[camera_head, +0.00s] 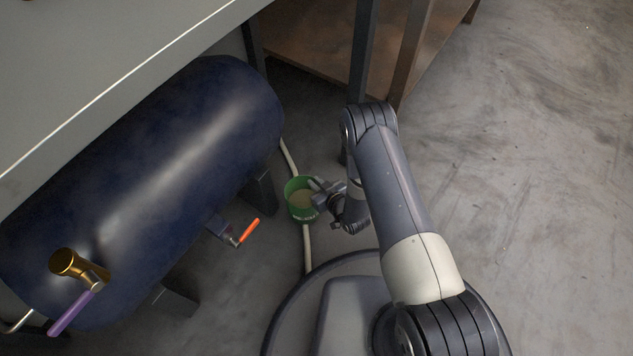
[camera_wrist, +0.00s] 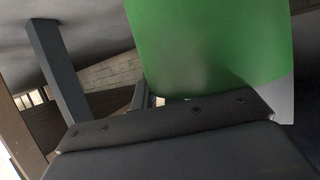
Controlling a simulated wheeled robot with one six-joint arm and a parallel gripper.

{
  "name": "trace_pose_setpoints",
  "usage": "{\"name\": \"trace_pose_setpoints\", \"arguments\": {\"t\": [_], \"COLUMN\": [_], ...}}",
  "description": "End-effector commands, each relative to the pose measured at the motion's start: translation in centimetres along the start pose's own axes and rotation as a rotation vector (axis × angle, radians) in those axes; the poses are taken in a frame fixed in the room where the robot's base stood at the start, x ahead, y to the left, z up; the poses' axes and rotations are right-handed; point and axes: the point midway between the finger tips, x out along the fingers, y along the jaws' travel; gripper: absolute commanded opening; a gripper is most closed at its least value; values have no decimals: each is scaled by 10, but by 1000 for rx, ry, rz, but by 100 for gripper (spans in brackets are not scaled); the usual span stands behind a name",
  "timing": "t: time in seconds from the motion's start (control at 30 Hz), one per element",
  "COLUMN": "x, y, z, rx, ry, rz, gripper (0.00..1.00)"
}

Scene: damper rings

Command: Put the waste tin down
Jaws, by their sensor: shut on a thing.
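The waste tin (camera_head: 301,212) is a small green open-topped tin with a tan-coloured inside, right of the blue tank in the head view. My gripper (camera_head: 318,194) is at its right side, shut on its wall. In the wrist view the green tin (camera_wrist: 215,45) fills the upper middle, just beyond the gripper body, and the fingertips are hidden. The tin looks about upright. I cannot tell whether its bottom touches the floor.
A dark blue tank (camera_head: 150,170) lies left, with an orange-handled valve (camera_head: 249,231), a brass fitting with a purple handle (camera_head: 70,312). A pale hose (camera_head: 307,250) runs along the floor by the tin. A grey bench top (camera_head: 90,70) overhangs; open floor (camera_head: 540,150) lies right.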

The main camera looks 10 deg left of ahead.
Motion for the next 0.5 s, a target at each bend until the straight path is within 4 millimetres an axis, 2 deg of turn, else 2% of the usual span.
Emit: {"name": "trace_pose_setpoints", "arguments": {"t": [0.27,0.5], "x": [0,4], "y": [0,0], "z": [0,8], "rx": [0,0], "ry": [2,1], "rz": [0,-1], "gripper": [0,0]}}
